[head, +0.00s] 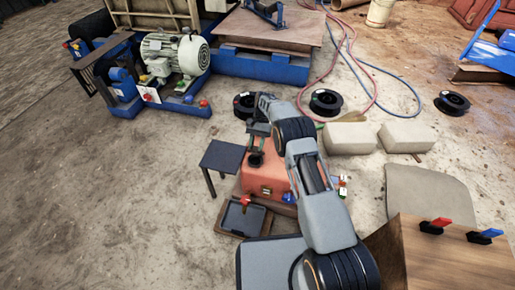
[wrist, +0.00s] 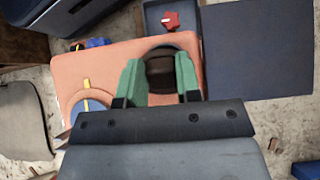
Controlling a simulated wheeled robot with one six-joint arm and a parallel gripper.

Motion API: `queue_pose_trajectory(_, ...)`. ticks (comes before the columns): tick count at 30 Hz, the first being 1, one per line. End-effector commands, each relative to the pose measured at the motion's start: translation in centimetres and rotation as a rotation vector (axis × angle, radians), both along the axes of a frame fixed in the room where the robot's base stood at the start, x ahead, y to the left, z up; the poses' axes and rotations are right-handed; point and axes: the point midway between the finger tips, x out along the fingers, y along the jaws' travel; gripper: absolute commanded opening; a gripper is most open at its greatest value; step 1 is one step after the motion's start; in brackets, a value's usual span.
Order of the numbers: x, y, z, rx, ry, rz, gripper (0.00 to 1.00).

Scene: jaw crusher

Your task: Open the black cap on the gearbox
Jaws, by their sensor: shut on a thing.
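The gearbox is an orange-red box (head: 270,178) in the middle of the head view, below my arm. In the wrist view its orange top (wrist: 95,62) fills the middle left. The black cap (wrist: 160,72) is a round dark piece at the right end of that top. My gripper (wrist: 160,85) has green fingers, one on each side of the cap, and is shut on it. In the head view my gripper (head: 257,140) points down at the gearbox's far left part. Whether the cap is seated or lifted cannot be told.
A small dark table (head: 222,156) stands close left of the gearbox. A tray with a red knob (head: 245,201) lies in front of it. Pale blocks (head: 350,138) and black spools (head: 326,102) lie behind to the right. Open floor is at the left.

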Motion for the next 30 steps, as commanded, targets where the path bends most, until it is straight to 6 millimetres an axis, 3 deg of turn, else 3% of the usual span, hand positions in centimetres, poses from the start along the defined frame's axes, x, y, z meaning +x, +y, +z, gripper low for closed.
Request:
queue_pose_trajectory(19, -0.04, -0.07, -0.14, 0.011, 0.051, 0.004, 0.00)
queue_pose_trajectory(20, -0.04, -0.07, -0.14, 0.011, 0.051, 0.004, 0.32)
queue_pose_trajectory(27, -0.02, 0.05, -0.05, 0.013, 0.050, 0.005, 0.55)
queue_pose_trajectory(30, -0.01, 0.08, -0.01, 0.014, 0.049, 0.006, 0.57)
